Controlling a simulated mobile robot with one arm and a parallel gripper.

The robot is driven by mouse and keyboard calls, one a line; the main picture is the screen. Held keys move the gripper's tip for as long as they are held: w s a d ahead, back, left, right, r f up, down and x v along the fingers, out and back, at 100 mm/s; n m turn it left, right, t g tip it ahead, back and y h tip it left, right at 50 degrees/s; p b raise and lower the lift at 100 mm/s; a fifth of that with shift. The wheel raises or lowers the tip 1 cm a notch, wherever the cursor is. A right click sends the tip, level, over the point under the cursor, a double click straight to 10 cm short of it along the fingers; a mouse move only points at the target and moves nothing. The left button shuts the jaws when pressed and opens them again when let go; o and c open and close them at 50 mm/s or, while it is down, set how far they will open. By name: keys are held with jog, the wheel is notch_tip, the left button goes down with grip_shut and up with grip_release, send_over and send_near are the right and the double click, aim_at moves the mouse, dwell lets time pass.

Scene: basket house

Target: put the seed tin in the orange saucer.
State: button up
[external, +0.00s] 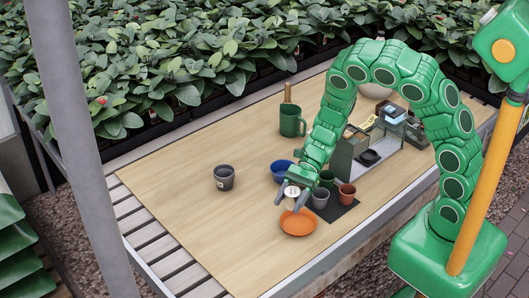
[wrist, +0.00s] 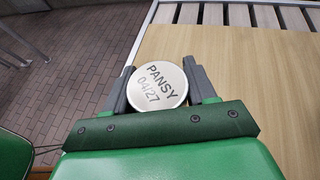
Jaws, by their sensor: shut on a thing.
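The seed tin (wrist: 157,88) is round with a pale lid marked "PANSY 04/27" in the wrist view. My gripper (wrist: 157,85) is shut on it, with one grey finger on each side. In the external view my gripper (external: 291,195) holds the tin (external: 292,191) just behind the orange saucer (external: 298,222). The saucer is a shallow round dish lying on the wooden table, and it looks empty. The exact height of the tin above the table is hard to tell. The saucer does not show in the wrist view.
A blue bowl (external: 281,171) stands close behind my gripper. Small pots, grey (external: 320,198) and terracotta (external: 347,194), stand on a dark mat to the right. The table's left and front are clear.

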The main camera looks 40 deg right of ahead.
jog(key=shift+s+f, duration=0.15)
jog(key=shift+s, duration=0.05)
jog(key=shift+f, duration=3.85)
jog(key=shift+f, duration=0.5)
jog(key=o, duration=1)
jog(key=shift+o, duration=0.2)
jog(key=shift+r, duration=0.2)
jog(key=shift+w+d+r, duration=0.1)
jog(key=shift+r, duration=0.25)
jog(key=shift+v, duration=1.5)
jog(key=shift+r, duration=3.45)
